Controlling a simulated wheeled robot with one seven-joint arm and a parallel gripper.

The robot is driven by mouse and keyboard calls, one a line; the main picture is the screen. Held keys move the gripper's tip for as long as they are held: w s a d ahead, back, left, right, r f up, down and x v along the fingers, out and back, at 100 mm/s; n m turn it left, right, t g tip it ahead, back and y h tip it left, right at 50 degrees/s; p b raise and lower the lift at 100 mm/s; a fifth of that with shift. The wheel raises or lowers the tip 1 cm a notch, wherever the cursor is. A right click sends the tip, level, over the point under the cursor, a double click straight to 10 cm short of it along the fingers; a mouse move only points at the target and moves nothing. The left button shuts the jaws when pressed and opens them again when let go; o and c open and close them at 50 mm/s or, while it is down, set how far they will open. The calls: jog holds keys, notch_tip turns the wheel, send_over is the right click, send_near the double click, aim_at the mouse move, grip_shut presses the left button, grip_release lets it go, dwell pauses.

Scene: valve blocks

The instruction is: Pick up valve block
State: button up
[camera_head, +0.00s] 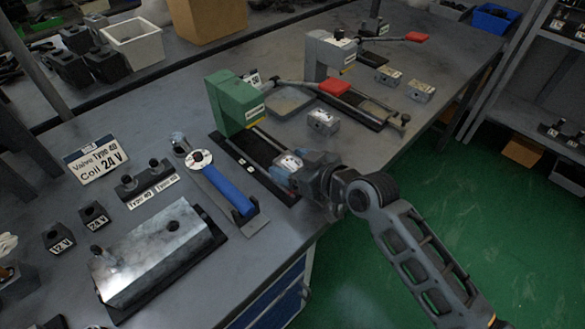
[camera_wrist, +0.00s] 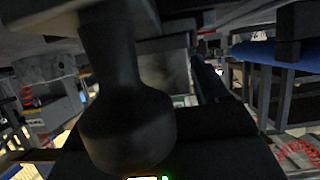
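My gripper (camera_head: 290,178) is over the front edge of the workbench, beside the black base strip of the green press. A small metallic valve block with a white label (camera_head: 289,161) shows right at the fingers. I cannot tell whether the fingers hold it or only stand around it. Another grey valve block (camera_head: 323,121) sits on the bench beyond my gripper, to its upper right. Two more valve blocks, one (camera_head: 388,75) and another (camera_head: 421,91), lie farther back. The wrist view is dark and blocked by a black rounded part, so the fingertips are not clear there.
The green press (camera_head: 234,103) stands just behind my gripper. A blue-handled tool (camera_head: 228,190) lies to its left, near a shiny metal block (camera_head: 158,252). A red-handled press (camera_head: 330,55) stands farther back. Green floor is open at right.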

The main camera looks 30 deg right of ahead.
aim_at(292, 164)
jog(key=c, duration=1.2)
jog(key=shift+o, duration=0.2)
jog(key=shift+r, duration=0.1)
jog(key=shift+r, duration=0.5)
notch_tip(292, 164, up, 3)
jog(key=shift+f, duration=0.2)
jog(key=s+d+r, duration=0.2)
jog(key=d+r, duration=0.5)
jog(key=d, duration=0.4)
jog(key=shift+s+d+r, duration=0.15)
jog(key=shift+s+d, duration=0.05)
jog(key=shift+s, duration=0.15)
